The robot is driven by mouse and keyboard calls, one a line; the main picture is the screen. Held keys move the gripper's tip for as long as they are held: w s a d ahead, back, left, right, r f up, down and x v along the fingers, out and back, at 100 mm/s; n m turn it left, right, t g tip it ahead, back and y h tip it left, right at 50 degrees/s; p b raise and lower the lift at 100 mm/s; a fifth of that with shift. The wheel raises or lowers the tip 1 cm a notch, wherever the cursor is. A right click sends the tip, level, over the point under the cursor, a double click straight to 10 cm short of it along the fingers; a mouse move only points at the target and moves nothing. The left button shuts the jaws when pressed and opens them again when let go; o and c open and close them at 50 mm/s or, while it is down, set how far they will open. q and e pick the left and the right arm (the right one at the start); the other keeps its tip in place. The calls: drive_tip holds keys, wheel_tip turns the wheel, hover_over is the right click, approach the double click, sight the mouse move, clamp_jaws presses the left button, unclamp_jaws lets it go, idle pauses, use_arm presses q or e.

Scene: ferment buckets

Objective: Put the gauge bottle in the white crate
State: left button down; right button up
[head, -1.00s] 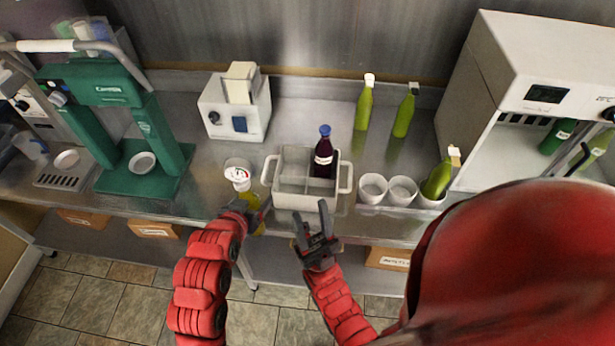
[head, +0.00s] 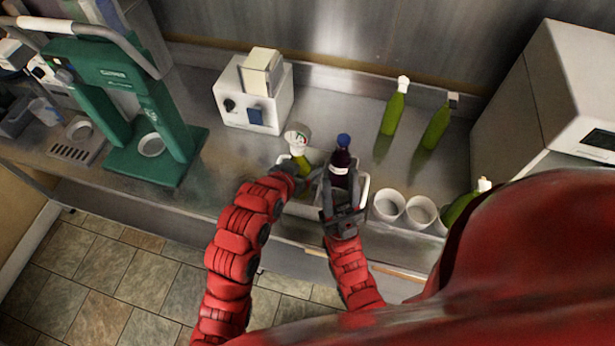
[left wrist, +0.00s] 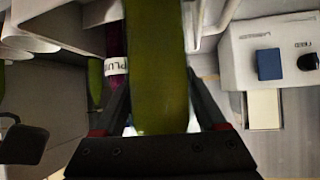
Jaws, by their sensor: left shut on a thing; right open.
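The gauge bottle (head: 300,162), yellow-green with a round white gauge on top, is in my left gripper (head: 292,180). It is over the left part of the white crate (head: 364,187); whether its base is inside is hidden. The left wrist view shows its green body (left wrist: 157,70) between the left fingers (left wrist: 157,115). A dark purple bottle (head: 341,160) with a blue cap stands upright in the crate. My right gripper (head: 343,205) is open at the crate's front, before the dark bottle; my arms hide much of the crate.
White cups (head: 388,205) stand right of the crate, with a green bottle (head: 460,207) leaning beyond them. Two green bottles (head: 394,114) stand behind. A white box machine (head: 254,95) is behind left, a green press (head: 135,115) farther left. The counter between press and crate is clear.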

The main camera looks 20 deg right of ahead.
use_arm(q)
wheel_tip(320, 180, down, 4)
drive_tip(key=shift+w+d+f, duration=0.1)
drive_tip(key=shift+d+f, duration=0.05)
drive_tip(key=shift+f, duration=0.1)
drive_tip(key=shift+f+b, duration=0.25)
drive_tip(key=shift+b, duration=0.05)
drive_tip(key=shift+f, duration=0.2)
drive_tip(key=shift+c, duration=1.1)
unclamp_jaws()
drive_tip(key=shift+r, duration=0.15)
